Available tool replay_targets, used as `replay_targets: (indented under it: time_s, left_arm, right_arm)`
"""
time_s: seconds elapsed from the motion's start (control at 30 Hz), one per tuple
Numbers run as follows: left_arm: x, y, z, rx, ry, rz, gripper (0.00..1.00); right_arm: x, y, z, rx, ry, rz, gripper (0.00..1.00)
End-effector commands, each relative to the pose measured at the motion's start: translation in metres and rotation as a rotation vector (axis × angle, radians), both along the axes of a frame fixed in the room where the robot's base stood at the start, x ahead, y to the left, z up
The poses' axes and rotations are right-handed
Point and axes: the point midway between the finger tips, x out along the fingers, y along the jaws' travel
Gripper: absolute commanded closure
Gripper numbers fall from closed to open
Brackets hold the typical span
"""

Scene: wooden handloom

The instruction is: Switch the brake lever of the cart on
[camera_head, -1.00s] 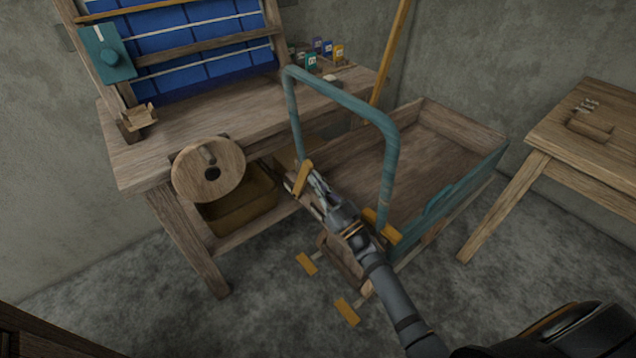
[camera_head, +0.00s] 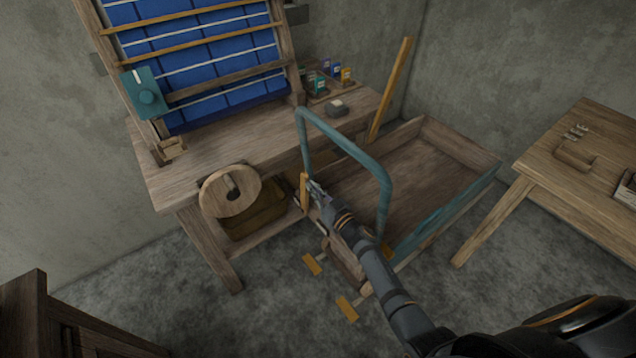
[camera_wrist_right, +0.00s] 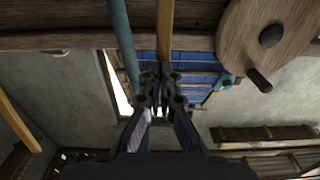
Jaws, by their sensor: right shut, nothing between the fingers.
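The cart (camera_head: 460,148) is a wooden box with teal side rails and a teal handle hoop (camera_head: 345,145). An orange lever (camera_head: 304,190) stands nearly upright near the left foot of the hoop; I take it for the brake lever. My right gripper (camera_head: 314,187) is shut and empty, close to the right side of this lever. In the right wrist view, an orange bar (camera_wrist_right: 165,28) meets the shut fingertips (camera_wrist_right: 160,74); I cannot tell whether they touch. The lever's base is hidden behind the arm. My left gripper is not in view.
The loom bench (camera_head: 215,155) with a wooden wheel (camera_head: 230,190) stands left of the cart. Orange plates (camera_head: 312,264) sit low in front of the cart. A table (camera_head: 575,150) is at the right. Grey floor is free between cart and table.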

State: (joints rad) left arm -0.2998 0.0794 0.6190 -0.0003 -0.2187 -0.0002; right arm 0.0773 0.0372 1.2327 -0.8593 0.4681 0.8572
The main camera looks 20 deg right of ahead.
Motion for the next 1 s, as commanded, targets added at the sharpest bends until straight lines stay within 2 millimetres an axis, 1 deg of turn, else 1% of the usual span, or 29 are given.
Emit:
replay_targets:
  time_s: [0.03, 0.1, 0.2, 0.4, 0.6, 0.8, 1.0]
  left_arm:
    - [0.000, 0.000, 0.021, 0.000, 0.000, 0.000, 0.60]
    - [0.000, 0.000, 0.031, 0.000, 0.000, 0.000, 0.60]
    - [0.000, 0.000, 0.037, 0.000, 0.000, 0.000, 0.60]
    - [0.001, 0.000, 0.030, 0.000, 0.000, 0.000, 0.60]
    - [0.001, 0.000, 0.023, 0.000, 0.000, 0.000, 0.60]
    - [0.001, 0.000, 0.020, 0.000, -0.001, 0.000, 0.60]
    - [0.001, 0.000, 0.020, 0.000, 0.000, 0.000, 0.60]
  right_arm:
    - [0.006, 0.002, 0.014, -0.010, 0.027, 0.000, 1.00]
    - [0.014, 0.005, 0.015, -0.025, 0.070, 0.000, 1.00]
    - [0.027, 0.010, 0.012, -0.021, 0.067, 0.001, 1.00]
    - [0.050, 0.018, 0.007, -0.022, 0.064, 0.000, 1.00]
    - [0.065, 0.024, 0.006, -0.023, 0.063, 0.000, 1.00]
    - [0.073, 0.027, 0.006, -0.022, 0.063, 0.000, 1.00]
    - [0.076, 0.028, 0.007, -0.022, 0.061, 0.000, 1.00]
